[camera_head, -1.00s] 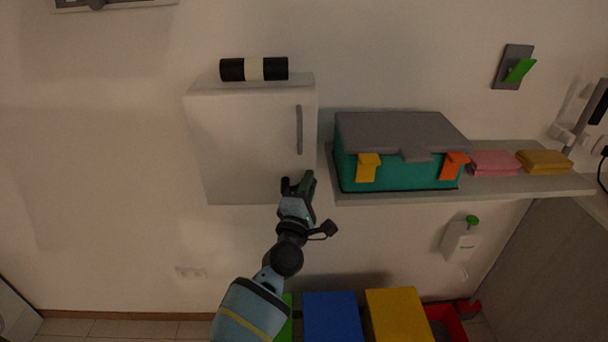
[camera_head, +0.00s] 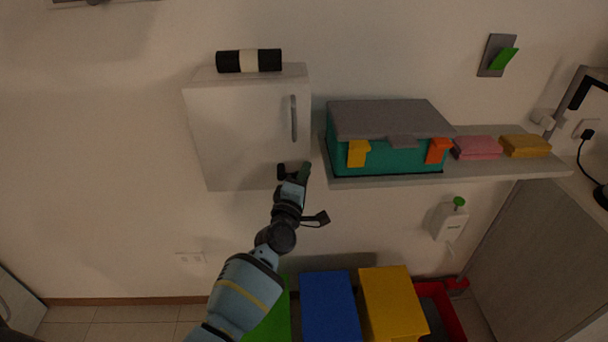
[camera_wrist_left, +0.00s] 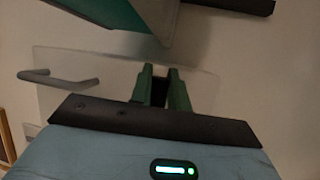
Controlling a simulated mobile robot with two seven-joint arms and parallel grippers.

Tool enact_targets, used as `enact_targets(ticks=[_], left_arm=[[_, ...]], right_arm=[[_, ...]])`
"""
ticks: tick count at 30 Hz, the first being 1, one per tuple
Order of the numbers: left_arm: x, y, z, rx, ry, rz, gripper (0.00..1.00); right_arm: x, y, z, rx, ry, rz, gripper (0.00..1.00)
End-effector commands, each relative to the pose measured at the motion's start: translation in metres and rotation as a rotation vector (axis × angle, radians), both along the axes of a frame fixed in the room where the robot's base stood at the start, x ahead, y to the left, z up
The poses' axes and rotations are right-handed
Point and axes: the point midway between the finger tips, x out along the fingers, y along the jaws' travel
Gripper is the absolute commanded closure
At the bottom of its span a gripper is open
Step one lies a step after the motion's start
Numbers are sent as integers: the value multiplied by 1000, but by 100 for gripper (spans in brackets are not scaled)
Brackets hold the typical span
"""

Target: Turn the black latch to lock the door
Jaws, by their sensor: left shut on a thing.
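The white cabinet (camera_head: 235,140) hangs on the wall, with its door facing me and a grey bar handle (camera_head: 294,118) on the door's right side. My left gripper (camera_head: 294,172) is at the door's lower right corner, below the handle. In the left wrist view its green fingers (camera_wrist_left: 160,88) are shut on the black latch (camera_wrist_left: 158,93), a dark piece between them. The fingers hide much of the latch, so its exact angle is hard to tell. The door looks flush with the cabinet. My right gripper is in neither view.
A black and white roll (camera_head: 249,61) lies on the cabinet. Right of it, a shelf (camera_head: 490,171) holds a teal box (camera_head: 400,160) with a grey lid, pink cloths (camera_head: 477,148) and yellow cloths (camera_head: 525,146). Blue (camera_head: 328,305) and yellow (camera_head: 393,303) bins stand below.

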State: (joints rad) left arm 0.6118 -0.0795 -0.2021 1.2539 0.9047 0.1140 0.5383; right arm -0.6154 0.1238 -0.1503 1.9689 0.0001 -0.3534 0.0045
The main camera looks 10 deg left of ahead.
Motion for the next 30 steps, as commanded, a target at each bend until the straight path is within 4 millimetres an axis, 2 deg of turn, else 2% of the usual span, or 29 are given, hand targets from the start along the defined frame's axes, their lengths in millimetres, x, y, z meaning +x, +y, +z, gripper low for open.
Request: enact_targets(ticks=[2, 3, 8, 19, 30], left_arm=[[-1, 0, -4, 3, 7, -2, 100], [-1, 0, -4, 3, 7, -2, 81], [-1, 0, -4, 2, 6, -1, 61], [-5, 1, -3, 0, 4, -1, 61], [-52, 6, -11, 1, 4, 0, 61]], right_arm=[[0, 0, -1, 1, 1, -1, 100], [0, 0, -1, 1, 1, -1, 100], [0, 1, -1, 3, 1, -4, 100], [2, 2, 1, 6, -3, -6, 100], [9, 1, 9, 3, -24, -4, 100]])
